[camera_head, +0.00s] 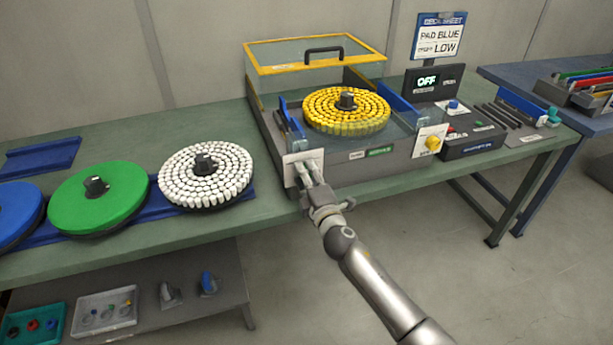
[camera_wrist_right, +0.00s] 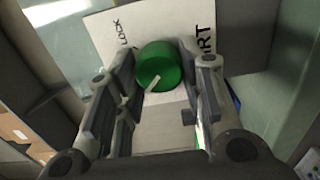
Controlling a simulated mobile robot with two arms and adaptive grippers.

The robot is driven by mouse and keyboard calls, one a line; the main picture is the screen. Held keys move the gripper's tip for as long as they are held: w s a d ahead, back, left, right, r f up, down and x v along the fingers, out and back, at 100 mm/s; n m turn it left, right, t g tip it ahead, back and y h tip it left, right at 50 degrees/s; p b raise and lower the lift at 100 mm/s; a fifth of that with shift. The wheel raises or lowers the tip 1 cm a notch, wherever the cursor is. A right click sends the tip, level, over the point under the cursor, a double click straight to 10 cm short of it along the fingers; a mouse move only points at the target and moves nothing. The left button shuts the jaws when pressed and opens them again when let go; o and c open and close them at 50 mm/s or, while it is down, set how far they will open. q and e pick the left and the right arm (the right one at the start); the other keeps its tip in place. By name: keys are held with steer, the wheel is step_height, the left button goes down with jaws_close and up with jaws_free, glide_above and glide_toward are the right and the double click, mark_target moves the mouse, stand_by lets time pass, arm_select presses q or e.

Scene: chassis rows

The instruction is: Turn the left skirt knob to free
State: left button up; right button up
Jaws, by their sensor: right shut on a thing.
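The left skirt knob is a green cylinder (camera_wrist_right: 159,65) with a white pointer mark toward its lower left in the right wrist view. It sits on a white plate (camera_wrist_right: 113,28) reading LOCK at the left and letters ending in RT at the right. In the head view this plate (camera_head: 290,160) is at the machine's front left corner, and the knob is hidden behind my fingers. My right gripper (camera_head: 312,176) reaches the plate from the front, its fingers on both sides of the knob and shut on it. My left gripper is not in view.
The grey machine (camera_head: 350,163) holds a yellow pad (camera_head: 335,122) under a raised clear lid (camera_head: 315,53). A yellow knob (camera_head: 433,143) is at its front right. White (camera_head: 172,178), green (camera_head: 75,205) and blue (camera_head: 12,215) pads lie left. A display (camera_head: 428,81) reads OFF.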

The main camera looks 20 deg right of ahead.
steer(key=shift+f, duration=0.1)
stand_by(0.3)
steer(key=o, duration=1)
steer(key=shift+o, duration=0.2)
steer(key=s, duration=1.2)
steer(key=shift+d, duration=0.15)
